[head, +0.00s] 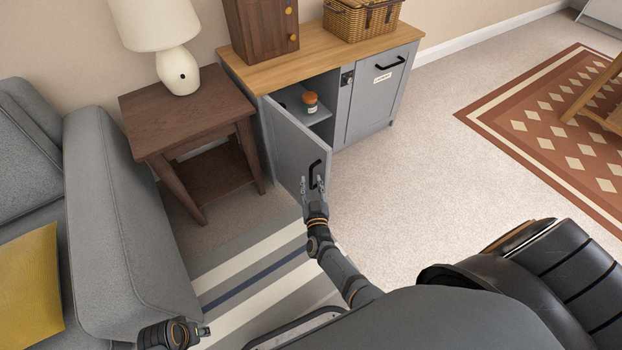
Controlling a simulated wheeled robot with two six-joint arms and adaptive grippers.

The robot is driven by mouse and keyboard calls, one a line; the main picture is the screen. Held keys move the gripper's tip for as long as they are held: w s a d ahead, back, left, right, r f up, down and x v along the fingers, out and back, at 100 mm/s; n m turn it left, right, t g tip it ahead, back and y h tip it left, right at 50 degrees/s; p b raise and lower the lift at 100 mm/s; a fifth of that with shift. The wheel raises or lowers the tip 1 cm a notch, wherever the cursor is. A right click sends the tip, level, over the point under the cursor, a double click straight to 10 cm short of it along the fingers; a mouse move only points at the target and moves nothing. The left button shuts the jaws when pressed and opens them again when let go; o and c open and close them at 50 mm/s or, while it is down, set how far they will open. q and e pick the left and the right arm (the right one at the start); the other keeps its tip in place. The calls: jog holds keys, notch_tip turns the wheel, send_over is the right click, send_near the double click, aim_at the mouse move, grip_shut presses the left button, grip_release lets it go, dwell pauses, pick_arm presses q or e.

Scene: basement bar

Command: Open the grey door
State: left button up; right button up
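The grey door (290,148) of the low cabinet stands wide open, swung out from its left side toward me. Its black bar handle (314,173) is near the free edge. My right gripper (312,184) is at the lower part of this handle, with its fingers spread and the handle end between them. The fingers look apart, with a gap around the bar; whether one touches it I cannot tell.
Inside the cabinet, a jar (310,102) stands on a shelf (318,115). A second, closed door (375,98) is on the right. A wooden side table (160,112) with a lamp (160,40) and a grey sofa (130,220) are left of the open door.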

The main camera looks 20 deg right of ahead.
jog(key=v, duration=0.5)
dwell(0.3)
